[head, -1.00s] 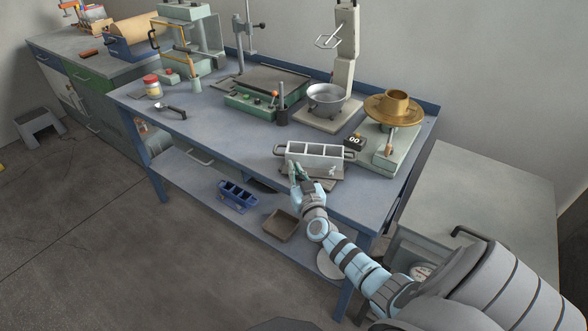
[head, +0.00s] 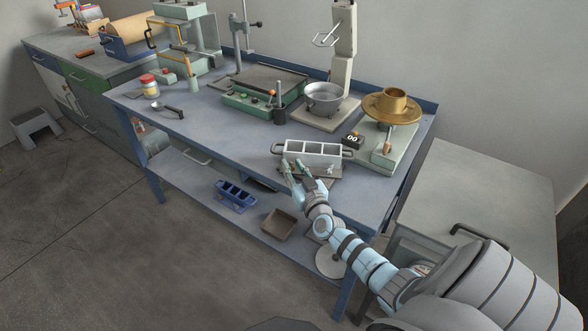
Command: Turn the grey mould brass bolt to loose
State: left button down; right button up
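The grey mould (head: 322,148), a block with several square compartments and a handle at each end, sits near the bench's front edge. My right gripper (head: 292,166) is at its front left side, with two fingers spread apart and nothing seen between them. The fingertips overlap the mould's front face in the picture; I cannot tell whether they touch it. The brass bolt cannot be made out; it is too small or hidden by the fingers. My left gripper is not in view.
The blue bench (head: 215,120) holds a mixer with a steel bowl (head: 324,106), a flow table with a brass cone (head: 393,104), and a small black timer (head: 352,139). A blue mould (head: 236,196) and brown tray (head: 278,225) lie on the lower shelf. The bench's left front is mostly clear.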

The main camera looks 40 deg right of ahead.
jog(key=v, duration=1.2)
